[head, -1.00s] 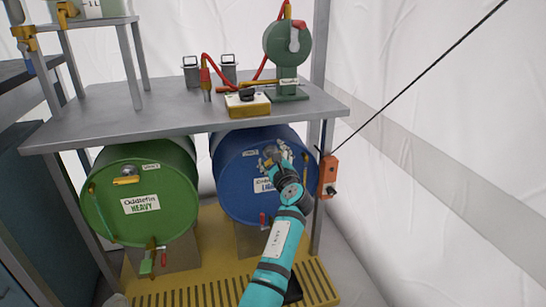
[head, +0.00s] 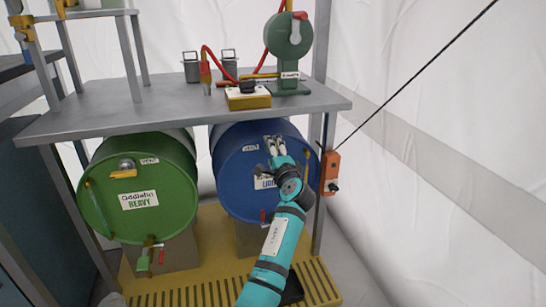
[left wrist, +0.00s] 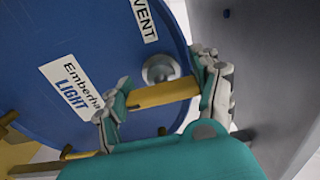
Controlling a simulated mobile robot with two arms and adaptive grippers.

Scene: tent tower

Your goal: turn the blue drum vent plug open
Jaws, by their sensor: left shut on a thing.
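The blue drum (head: 237,190) lies on its side under the bench, with its labelled end facing me. In the left wrist view, its round grey vent plug (left wrist: 160,68) with a yellow handle (left wrist: 165,93) sits beside the VENT label (left wrist: 146,18). My left gripper (left wrist: 166,96) has one finger at each end of the yellow handle and is shut on it. In the head view, my left gripper (head: 275,142) is at the upper part of the drum face and hides the plug. My right gripper is not in view.
The grey bench top (head: 130,105) overhangs both drums. An orange switch box (head: 331,168) is on the post close right of my arm.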

